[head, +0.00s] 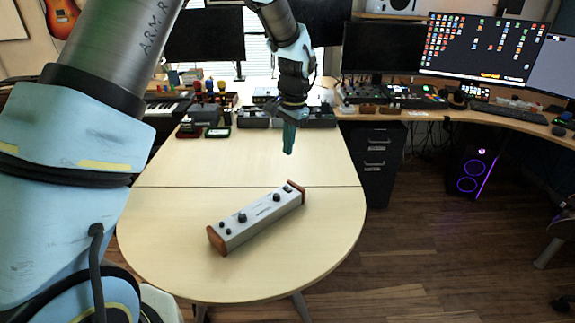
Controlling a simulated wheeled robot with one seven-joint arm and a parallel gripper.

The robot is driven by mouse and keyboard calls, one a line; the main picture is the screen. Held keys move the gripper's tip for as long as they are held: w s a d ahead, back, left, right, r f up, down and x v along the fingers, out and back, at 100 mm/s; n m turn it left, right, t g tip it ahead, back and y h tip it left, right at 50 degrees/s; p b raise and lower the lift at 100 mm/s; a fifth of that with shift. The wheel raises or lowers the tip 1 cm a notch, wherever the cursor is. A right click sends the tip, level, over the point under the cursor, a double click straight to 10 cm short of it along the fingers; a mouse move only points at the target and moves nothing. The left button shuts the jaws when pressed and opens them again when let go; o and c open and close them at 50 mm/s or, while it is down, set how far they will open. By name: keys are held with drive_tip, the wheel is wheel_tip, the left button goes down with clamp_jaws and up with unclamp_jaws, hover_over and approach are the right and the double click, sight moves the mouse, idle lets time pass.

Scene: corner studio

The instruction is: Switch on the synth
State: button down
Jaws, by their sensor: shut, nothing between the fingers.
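The synth (258,216) is a long, narrow grey-white box with wooden end cheeks and several black knobs on top. It lies at an angle on the near half of the pale round-ended table (170,228). A small dark part (291,187), perhaps a switch, sits near its far right end; its state is too small to tell. My gripper (288,152) hangs above the table, beyond the synth's far right end and apart from it. Its teal fingers point down, shut and empty.
Several small dark boxes (255,117) and figures stand at the table's far end, with a keyboard (168,108) at the left. A desk with monitors (478,48) curves right. Black drawers (377,160) stand beneath it. The table around the synth is clear.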

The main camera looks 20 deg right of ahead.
sight(285, 187)
drive_tip(key=shift+r, duration=1)
drive_tip(key=shift+f, duration=0.15)
drive_tip(key=shift+s+d+r+b, duration=0.1)
drive_tip(key=shift+s+r+b, duration=0.1)
drive_tip(key=shift+s+b, duration=0.45)
drive_tip(key=shift+w, duration=0.15)
drive_tip(key=shift+f, duration=0.1)
drive_tip(key=f+p, duration=0.1)
drive_tip(key=f, duration=0.3)
drive_tip(key=w+f+p, duration=0.1)
drive_tip(key=f, duration=0.4)
drive_tip(key=f+p, duration=0.1)
drive_tip(key=f, duration=0.3)
drive_tip(key=shift+w+a+f+p, duration=0.25)
drive_tip(key=shift+w+f+p, duration=0.05)
drive_tip(key=shift+f+p, duration=0.1)
